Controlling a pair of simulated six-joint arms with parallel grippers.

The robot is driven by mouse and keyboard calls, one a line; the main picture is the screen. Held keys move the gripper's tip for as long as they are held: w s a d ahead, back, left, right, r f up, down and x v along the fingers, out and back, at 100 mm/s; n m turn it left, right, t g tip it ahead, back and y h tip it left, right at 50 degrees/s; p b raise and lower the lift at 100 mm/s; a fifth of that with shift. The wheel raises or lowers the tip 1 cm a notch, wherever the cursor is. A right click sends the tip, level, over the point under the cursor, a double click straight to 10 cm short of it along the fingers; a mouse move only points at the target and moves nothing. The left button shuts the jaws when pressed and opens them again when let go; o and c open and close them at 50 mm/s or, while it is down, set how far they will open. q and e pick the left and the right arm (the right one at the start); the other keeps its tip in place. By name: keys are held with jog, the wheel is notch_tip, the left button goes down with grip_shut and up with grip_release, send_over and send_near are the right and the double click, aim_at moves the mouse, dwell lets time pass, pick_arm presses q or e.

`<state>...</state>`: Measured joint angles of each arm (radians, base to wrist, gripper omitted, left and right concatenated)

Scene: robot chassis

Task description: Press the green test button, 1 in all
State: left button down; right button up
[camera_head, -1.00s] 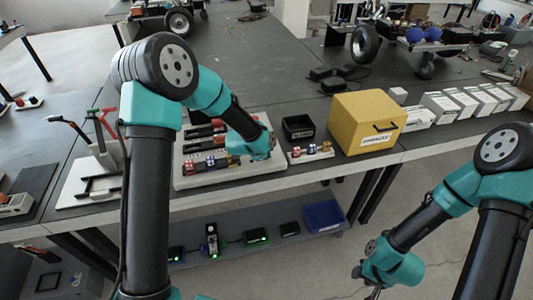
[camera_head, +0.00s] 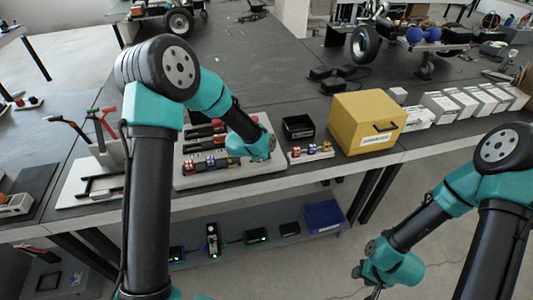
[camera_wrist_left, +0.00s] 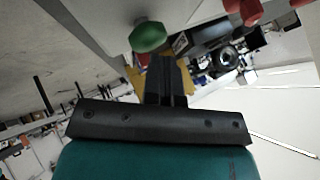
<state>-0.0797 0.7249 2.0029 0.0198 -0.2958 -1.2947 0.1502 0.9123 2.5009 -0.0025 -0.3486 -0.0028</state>
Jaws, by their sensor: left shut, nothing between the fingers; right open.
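The green test button (camera_wrist_left: 148,37) is a rounded green knob on a pale panel at the top of the left wrist view. My left gripper (camera_wrist_left: 166,62) is shut and empty, its fingertips just below and right of the button in that picture. I cannot tell whether they touch it. In the head view, my left wrist (camera_head: 258,147) is over the right end of the pale board (camera_head: 222,181) and hides its fingers and the button. My right gripper (camera_head: 374,292) is open and empty, low at the bottom edge, away from the table.
Red and blue parts (camera_head: 205,165) sit on the board. A small black bin (camera_head: 298,127), a strip with several small parts (camera_head: 311,154) and a yellow box (camera_head: 366,122) stand to its right. A stand with red and green handles (camera_head: 104,150) is at left.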

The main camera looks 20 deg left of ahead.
pick_arm(q)
jog(key=shift+r, duration=1.05)
jog(key=shift+r, duration=0.1)
jog(key=shift+r, duration=2.4)
jog(key=shift+f, duration=0.1)
